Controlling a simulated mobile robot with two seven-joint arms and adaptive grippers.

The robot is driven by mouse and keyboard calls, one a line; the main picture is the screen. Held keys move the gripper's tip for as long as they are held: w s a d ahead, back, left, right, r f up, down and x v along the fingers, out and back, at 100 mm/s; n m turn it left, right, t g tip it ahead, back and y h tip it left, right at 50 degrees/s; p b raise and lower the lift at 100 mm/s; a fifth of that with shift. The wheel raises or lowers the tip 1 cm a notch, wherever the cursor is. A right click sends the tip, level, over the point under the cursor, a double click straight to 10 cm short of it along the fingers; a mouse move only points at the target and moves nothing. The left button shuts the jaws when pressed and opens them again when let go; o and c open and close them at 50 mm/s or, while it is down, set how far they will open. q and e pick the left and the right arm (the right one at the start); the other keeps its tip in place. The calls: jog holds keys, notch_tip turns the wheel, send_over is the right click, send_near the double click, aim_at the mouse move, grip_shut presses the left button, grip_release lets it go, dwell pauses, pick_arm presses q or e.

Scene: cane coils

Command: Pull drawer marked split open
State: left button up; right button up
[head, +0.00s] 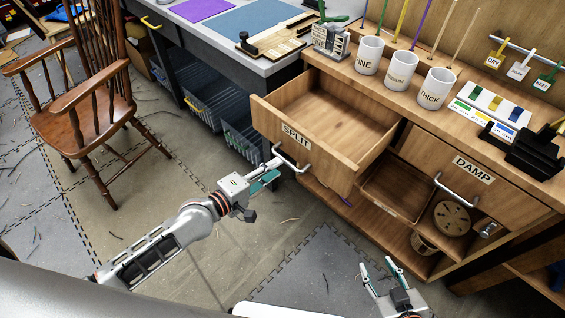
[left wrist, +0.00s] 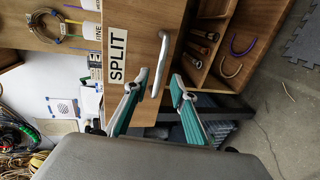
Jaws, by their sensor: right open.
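The drawer marked SPLIT (head: 322,162) stands pulled well out of the wooden bench in the head view, and its inside looks empty. Its metal bar handle (head: 290,158) is on the front panel. My left gripper (head: 271,172) is at the left end of this handle. In the left wrist view the fingers of my left gripper (left wrist: 158,108) are spread apart, with the handle (left wrist: 163,75) in the gap between them; I see no firm grip. My right gripper (head: 379,269) is open and empty, low in front of the bench.
A closed drawer marked DAMP (head: 505,185) is to the right, above open shelves. A wooden chair (head: 95,110) stands at the left. Floor in front of the drawer is mostly free.

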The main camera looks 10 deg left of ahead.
pick_arm(q)
jog(key=v, duration=0.6)
jog(key=shift+s, duration=0.1)
dwell(0.3)
jog(key=s+a+f+m+g+y+p, duration=0.1)
jog(key=s+a+f+m+y+p, duration=0.1)
jog(key=s+m, duration=0.5)
jog(key=s+a+f+m+g+y+p, duration=0.1)
jog(key=s+a+f+m+y, duration=0.3)
jog(key=s+m, duration=0.4)
jog(key=shift+s+f+y+p, duration=0.3)
jog(key=shift+s+f+p, duration=0.4)
jog(key=shift+f, duration=0.15)
pick_arm(e)
jog(key=shift+s+a+r, duration=0.25)
jog(key=shift+r, duration=0.4)
jog(key=shift+s+a+r, duration=0.2)
jog(key=shift+a+r, duration=0.05)
jog(key=shift+r, duration=0.35)
jog(key=shift+w+r, duration=0.25)
jog(key=shift+r, duration=0.1)
jog(key=shift+s+f, duration=0.1)
jog(key=shift+f, duration=0.15)
